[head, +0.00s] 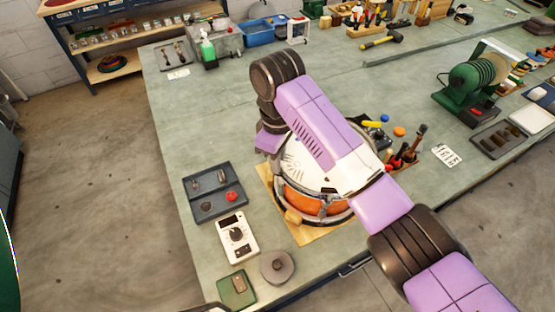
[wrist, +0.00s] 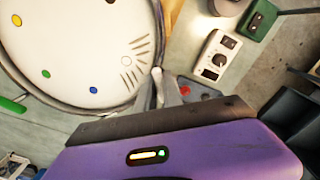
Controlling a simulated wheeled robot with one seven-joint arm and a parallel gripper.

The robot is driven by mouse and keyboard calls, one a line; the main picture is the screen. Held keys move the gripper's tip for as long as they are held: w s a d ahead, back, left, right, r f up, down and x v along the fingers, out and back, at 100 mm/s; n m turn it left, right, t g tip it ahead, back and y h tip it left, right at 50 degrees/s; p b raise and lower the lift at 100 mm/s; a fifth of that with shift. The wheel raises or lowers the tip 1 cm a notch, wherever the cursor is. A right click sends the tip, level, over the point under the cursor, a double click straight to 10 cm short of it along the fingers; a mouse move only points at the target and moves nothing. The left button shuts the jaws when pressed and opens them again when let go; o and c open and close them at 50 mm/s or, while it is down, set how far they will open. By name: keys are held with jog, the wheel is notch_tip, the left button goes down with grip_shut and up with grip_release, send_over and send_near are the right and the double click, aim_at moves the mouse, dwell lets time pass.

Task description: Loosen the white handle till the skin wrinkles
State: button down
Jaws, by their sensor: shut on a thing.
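The drum has an orange shell (head: 305,200) and a white skin (wrist: 85,45) marked with small coloured dots. Short dark wrinkle lines (wrist: 138,50) fan out on the skin near the rim, close to my gripper; dark lines also show on the skin in the head view. My gripper (wrist: 165,88) is at the drum's rim, shut on the white handle, which is mostly hidden between the fingers. A green handle (wrist: 12,105) sticks out from the rim at the left of the wrist view. In the head view, my arm hides much of the drum and my fingertips.
The drum stands on a wooden board (head: 313,233). A grey tray (head: 213,208), a white meter (head: 238,238), a grey round object (head: 277,267) and a green tray (head: 237,289) lie to its left and front. Screwdrivers (head: 403,157) stand at its right.

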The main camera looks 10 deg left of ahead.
jog(key=shift+r, duration=0.1)
jog(key=c, duration=1.5)
grip_release()
notch_tip(320, 180, up, 8)
jog(key=shift+f, duration=0.1)
